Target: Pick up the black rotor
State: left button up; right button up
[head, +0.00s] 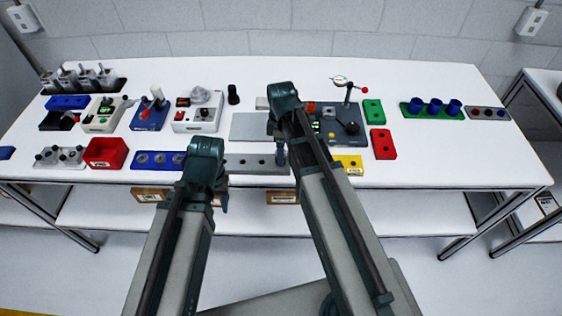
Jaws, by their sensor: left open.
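A small black cylinder (233,94), which may be the black rotor, stands upright on the white table (400,170) behind the grey plate. A round black part (352,128) also sits at the dial-gauge station, so I cannot tell for sure which is the rotor. My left gripper (222,200) is open, mostly hidden behind its arm, low at the table's front edge and well apart from both. My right gripper (281,156) shows only a dark tip over the table's middle. Its arm hides the rest and part of the station.
A white boxed instrument (196,116) and a blue fixture (150,116) stand left of the cylinder. A red bin (105,153) is at the front left. A green rack with blue cups (432,108) is at the right. White table surface is free at the front right.

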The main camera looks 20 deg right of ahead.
jog(key=shift+f+b, duration=0.35)
jog(key=shift+f, duration=0.5)
jog(key=shift+r, duration=0.1)
grip_shut()
